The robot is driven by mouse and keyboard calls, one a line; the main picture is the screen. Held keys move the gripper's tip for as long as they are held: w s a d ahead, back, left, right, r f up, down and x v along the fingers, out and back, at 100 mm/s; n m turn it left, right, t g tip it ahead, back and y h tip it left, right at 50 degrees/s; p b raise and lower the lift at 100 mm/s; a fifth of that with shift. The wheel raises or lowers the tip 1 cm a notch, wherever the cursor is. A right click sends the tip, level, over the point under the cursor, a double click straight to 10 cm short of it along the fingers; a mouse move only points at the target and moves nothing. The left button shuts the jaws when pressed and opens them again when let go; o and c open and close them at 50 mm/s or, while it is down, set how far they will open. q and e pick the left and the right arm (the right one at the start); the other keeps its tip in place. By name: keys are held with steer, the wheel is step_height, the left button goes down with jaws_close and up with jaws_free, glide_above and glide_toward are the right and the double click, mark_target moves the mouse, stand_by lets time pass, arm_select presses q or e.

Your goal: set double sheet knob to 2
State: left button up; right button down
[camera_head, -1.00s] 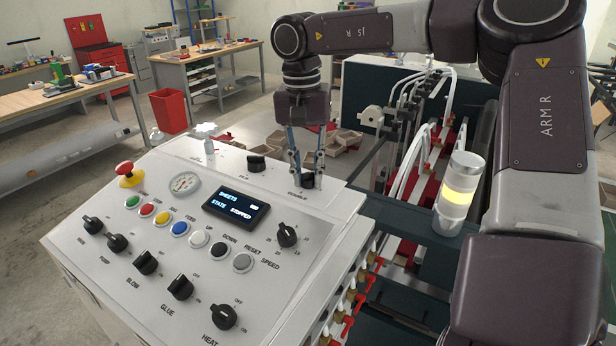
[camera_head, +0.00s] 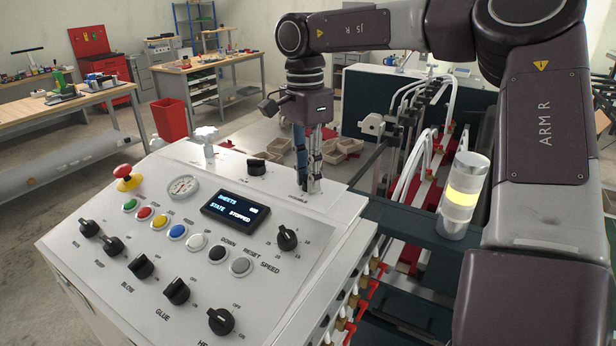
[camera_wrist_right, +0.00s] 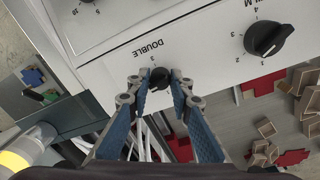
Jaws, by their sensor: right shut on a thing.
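The double sheet knob is a small black knob (camera_wrist_right: 160,77) at the panel's edge, next to the label DOUBLE in the right wrist view. My right gripper (camera_wrist_right: 159,84) is shut on it, one blue-padded finger on each side. In the head view the right gripper (camera_head: 309,186) points down at the back right corner of the control panel (camera_head: 100,215), and its fingers mostly hide the knob. A digit 3 shows beside the knob; its pointer is too small to read. My left gripper is not in view.
A second black knob (camera_wrist_right: 268,38) with digits around it is close by; it also shows in the head view (camera_head: 256,166). The display (camera_head: 235,211) reads STOPPED. A lit signal lamp (camera_head: 462,195) stands right of the panel, near my right arm. Several more knobs and buttons cover the panel.

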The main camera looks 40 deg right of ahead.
steer(key=shift+m, duration=0.5)
steer(key=shift+r, duration=0.1)
steer(key=c, duration=1.7)
jaws_free()
steer(key=shift+d, duration=0.1)
steer(key=shift+c, duration=0.2)
step_height(320, 180, up, 12)
steer(key=shift+w, duration=0.35)
steer(key=shift+d, duration=0.1)
